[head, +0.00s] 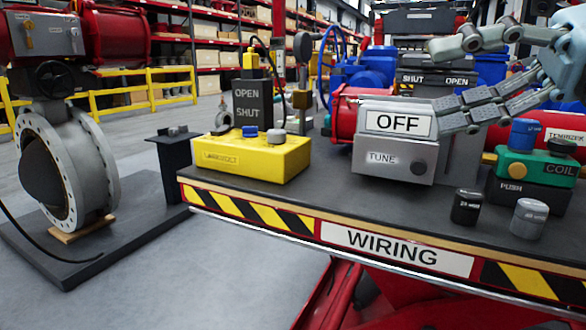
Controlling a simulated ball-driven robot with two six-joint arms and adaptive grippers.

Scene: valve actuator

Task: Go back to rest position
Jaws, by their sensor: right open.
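My right gripper (438,82) comes in from the upper right, its grey fingers spread wide apart with nothing between them. It is above the right half of the workbench (330,205). Its lower fingers overlap the right edge of the grey box marked OFF and TUNE (382,165) in the picture; I cannot tell whether they touch it. My left gripper is not in view.
A yellow box (255,160) stands on the bench's left end. A green COIL unit (525,165), a black knob (466,207) and a grey knob (529,218) are at the right. A large flanged valve (88,160) stands left on a floor plate. Open floor lies between.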

